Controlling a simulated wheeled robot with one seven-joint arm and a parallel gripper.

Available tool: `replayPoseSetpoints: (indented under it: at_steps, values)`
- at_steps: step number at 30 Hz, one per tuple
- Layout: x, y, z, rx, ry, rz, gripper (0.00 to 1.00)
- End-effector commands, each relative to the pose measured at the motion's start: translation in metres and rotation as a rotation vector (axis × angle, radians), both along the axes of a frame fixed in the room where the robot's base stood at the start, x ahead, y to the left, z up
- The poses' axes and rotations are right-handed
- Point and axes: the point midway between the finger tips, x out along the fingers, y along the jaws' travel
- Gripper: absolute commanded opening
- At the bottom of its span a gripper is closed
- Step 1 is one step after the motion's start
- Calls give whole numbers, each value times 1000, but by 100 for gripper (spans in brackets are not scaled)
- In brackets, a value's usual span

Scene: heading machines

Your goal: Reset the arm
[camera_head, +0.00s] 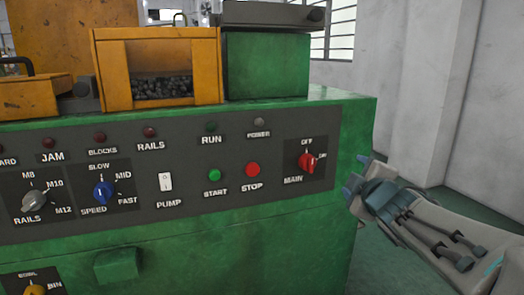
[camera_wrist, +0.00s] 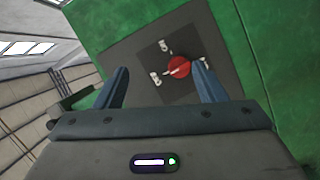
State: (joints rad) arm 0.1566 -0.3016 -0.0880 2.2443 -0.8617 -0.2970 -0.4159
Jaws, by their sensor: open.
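My gripper (camera_head: 358,180) is at the right end of the green machine, just right of the red MAIN switch (camera_head: 307,162). In the wrist view my gripper (camera_wrist: 161,82) is open, its two blue fingers apart with nothing between them. The red MAIN switch (camera_wrist: 179,68) shows beyond the fingertips, nearer the right finger. I see a gap between the fingers and the panel, but cannot tell how wide. The switch's pointer is turned toward the right-hand label in the head view. My arm reaches in from the lower right.
The control panel (camera_head: 130,228) holds a green START button (camera_head: 214,175), a red STOP button (camera_head: 252,170), a white PUMP switch (camera_head: 165,181) and a blue SPEED knob (camera_head: 102,193). An orange bin (camera_head: 157,72) of dark parts sits on top. Open floor lies right of the machine, before a white wall (camera_head: 418,80).

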Motion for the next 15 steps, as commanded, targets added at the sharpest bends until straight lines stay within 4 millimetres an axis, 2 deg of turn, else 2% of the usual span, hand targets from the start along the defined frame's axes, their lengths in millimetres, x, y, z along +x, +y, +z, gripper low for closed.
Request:
replayPoseSetpoints:
  at_steps: [1,8,15]
  values:
    - [-6,-2,17,61,40,-48,64]
    - [-43,-7,18,343,256,-284,64]
    - [-101,10,14,615,520,-518,64]
